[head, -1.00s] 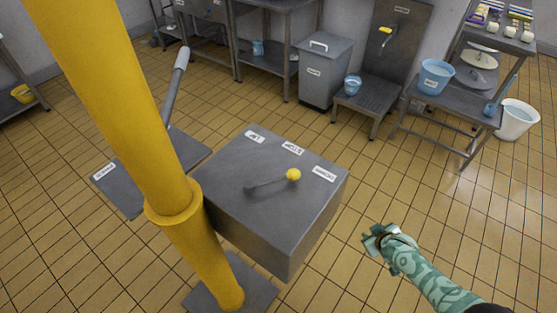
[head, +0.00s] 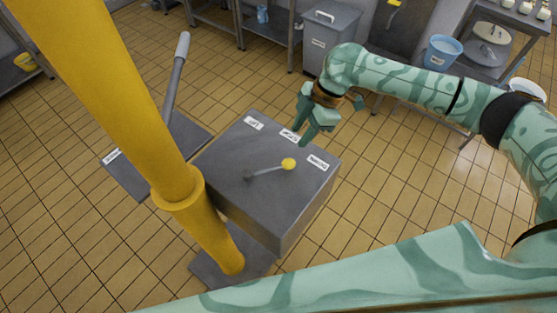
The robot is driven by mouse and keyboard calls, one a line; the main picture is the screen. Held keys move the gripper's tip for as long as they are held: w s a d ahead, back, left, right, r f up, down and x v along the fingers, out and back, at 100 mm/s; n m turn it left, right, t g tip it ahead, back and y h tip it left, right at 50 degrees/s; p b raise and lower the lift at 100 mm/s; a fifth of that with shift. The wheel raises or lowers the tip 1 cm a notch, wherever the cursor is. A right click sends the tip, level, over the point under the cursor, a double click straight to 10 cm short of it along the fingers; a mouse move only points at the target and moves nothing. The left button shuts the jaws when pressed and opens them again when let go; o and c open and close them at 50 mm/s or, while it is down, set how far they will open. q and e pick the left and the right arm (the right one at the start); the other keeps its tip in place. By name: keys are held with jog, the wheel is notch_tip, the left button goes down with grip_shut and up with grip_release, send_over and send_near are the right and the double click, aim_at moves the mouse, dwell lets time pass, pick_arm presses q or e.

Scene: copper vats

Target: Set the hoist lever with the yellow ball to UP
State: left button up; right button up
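The hoist lever (head: 268,171) is a thin grey rod lying low over the top of a grey metal box (head: 240,195). Its yellow ball (head: 288,164) is at the right end, pointing toward the rightmost white label (head: 318,162). Two more white labels, a middle one (head: 289,136) and a left one (head: 253,123), lie along the box's far edge; their print is too small to read surely. My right gripper (head: 302,131) is above the box's far right edge, beyond the ball and apart from it. Its fingers look spread and empty. My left gripper is not in view.
A thick yellow post (head: 175,185) stands in front and left of the box. Behind it, a long grey lever (head: 176,75) rises from a floor plate (head: 130,175). A grey bin (head: 325,35) and a table with a blue bucket (head: 442,52) stand at the back. Tiled floor is clear around.

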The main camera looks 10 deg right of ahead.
aim_at(281, 165)
jog(key=b+x, duration=0.1)
jog(key=x, duration=1.2)
jog(key=shift+a+f, duration=0.15)
jog(key=shift+f, duration=0.2)
grip_shut()
